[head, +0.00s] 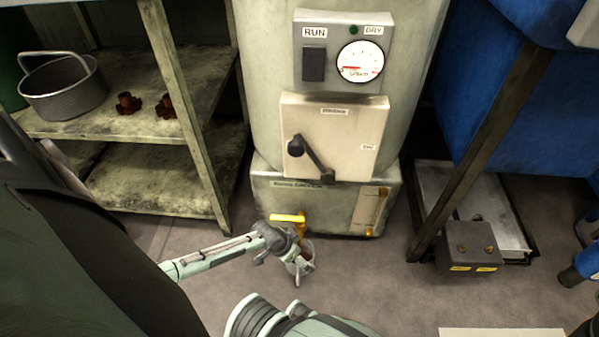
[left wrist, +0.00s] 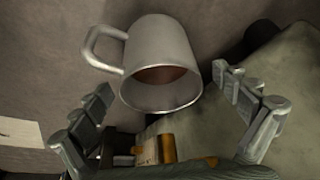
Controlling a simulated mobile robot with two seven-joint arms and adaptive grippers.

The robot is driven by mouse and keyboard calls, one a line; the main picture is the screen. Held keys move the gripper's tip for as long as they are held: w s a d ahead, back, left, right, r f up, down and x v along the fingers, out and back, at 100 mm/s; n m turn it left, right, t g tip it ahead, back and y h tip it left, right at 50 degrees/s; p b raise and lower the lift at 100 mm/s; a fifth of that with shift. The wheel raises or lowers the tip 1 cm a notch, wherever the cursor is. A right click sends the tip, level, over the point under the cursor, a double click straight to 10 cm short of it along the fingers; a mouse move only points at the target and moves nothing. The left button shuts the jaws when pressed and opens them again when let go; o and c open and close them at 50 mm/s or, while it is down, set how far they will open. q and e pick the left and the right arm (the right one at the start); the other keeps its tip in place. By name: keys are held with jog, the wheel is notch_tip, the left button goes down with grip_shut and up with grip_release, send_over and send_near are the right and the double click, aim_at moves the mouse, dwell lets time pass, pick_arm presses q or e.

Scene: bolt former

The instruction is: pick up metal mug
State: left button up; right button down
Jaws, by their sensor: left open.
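The metal mug (left wrist: 160,45) is grey with a side handle on the left of the left wrist view. Something brown shows inside its mouth. In the head view the mug (head: 308,248) is mostly hidden behind my left gripper (head: 299,266), below the yellow valve handle of the machine. My left gripper is open. In the left wrist view its fingers (left wrist: 163,85) are spread to either side of the mug, with the mug a little beyond the tips and apart from them. My right gripper is not in view.
The grey machine (head: 265,205) with its yellow valve handle (head: 287,217) stands right behind the mug. A shelf (head: 150,190) at left holds a round metal basket (head: 65,95) and rusty parts. A dark box (head: 468,248) is at right. The floor between is clear.

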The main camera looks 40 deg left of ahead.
pick_arm(q)
jog(key=shift+w+f, duration=0.2)
jog(key=shift+f, duration=0.1)
jog(key=shift+c, duration=0.2)
jog(key=c, duration=1.4)
jog(key=shift+c, duration=0.2)
jog(key=shift+r, duration=0.15)
